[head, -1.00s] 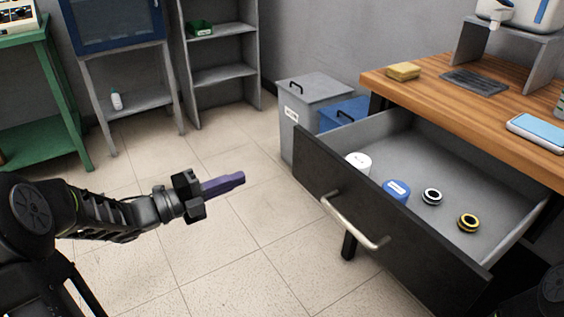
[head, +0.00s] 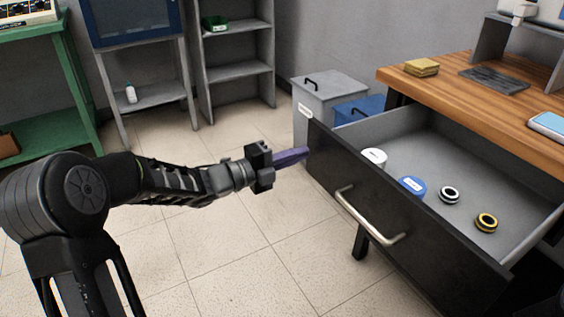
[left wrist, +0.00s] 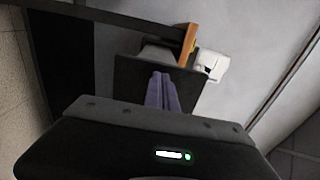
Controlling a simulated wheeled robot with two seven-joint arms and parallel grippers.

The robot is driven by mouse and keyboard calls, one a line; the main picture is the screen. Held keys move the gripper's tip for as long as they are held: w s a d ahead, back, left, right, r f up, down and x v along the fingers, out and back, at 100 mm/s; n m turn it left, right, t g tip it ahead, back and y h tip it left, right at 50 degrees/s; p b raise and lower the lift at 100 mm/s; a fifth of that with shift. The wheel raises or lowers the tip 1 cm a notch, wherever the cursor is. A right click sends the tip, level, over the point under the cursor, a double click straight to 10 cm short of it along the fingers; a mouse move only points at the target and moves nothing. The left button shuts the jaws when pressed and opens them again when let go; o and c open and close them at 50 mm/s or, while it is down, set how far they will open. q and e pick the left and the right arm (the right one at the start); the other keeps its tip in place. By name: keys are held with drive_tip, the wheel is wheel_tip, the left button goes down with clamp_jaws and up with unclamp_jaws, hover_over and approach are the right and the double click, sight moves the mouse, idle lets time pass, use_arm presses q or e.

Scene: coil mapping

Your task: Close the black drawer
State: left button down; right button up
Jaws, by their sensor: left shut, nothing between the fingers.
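The black drawer (head: 420,240) stands pulled out from under the wooden desk, its grey inside showing. Its silver bar handle (head: 368,216) is on the front panel. My left gripper (head: 304,152) has purple fingers, shut and empty, with the tips close to the far left end of the drawer front. I cannot tell whether they touch it. In the left wrist view the shut purple fingers (left wrist: 164,92) point forward, with a white object (left wrist: 212,66) beyond them. My right gripper is not in view.
The drawer holds a white roll (head: 373,159), a blue roll (head: 412,187), a black-and-white ring (head: 449,195) and a black-and-yellow ring (head: 486,222). The wooden desk (head: 450,88) is above. A grey bin (head: 328,92) and blue bin (head: 362,106) stand behind. The floor at front is clear.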

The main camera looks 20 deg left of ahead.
use_arm(q)
drive_tip(key=shift+w+d, duration=0.15)
drive_tip(key=shift+w, duration=0.05)
idle(0.3)
